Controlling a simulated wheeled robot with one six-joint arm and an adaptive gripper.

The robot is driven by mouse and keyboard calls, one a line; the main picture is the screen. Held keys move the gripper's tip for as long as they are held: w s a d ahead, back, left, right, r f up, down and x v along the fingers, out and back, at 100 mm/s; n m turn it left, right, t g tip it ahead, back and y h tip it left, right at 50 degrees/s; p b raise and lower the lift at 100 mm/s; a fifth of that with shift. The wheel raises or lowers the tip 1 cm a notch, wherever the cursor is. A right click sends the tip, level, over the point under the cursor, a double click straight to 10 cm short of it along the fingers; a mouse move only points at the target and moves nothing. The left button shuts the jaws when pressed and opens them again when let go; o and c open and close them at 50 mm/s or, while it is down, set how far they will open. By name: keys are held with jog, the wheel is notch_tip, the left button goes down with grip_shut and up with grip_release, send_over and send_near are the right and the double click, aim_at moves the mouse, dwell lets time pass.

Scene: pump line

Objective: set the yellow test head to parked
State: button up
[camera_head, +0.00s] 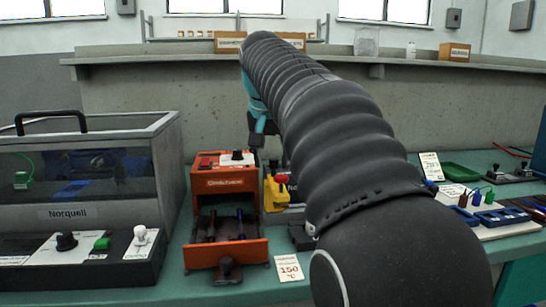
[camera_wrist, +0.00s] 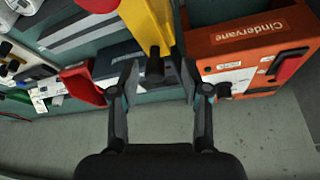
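The yellow test head (camera_head: 272,194) stands just right of the orange Cindervane unit (camera_head: 228,178) on the bench, with a red part (camera_head: 282,178) on its right side. In the wrist view, the yellow body (camera_wrist: 148,20) fills the top middle, and a red part (camera_wrist: 82,82) shows to its left. A short black rod or knob (camera_wrist: 155,66) sticks out from the yellow body. My gripper (camera_wrist: 158,78) is open, with one finger on each side of this black part. I cannot tell whether the fingers touch it. My arm hides much of the gripper in the head view.
The Cindervane unit (camera_wrist: 250,45) lies close on the right in the wrist view. A clear-walled Norquell box (camera_head: 85,170) stands at left. A 150 °C card (camera_head: 289,268) lies at the bench front. A green tray (camera_head: 460,172) and several small parts are at right.

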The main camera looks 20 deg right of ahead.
jog(key=v, duration=1.2)
jog(key=shift+d, duration=0.1)
dwell(0.4)
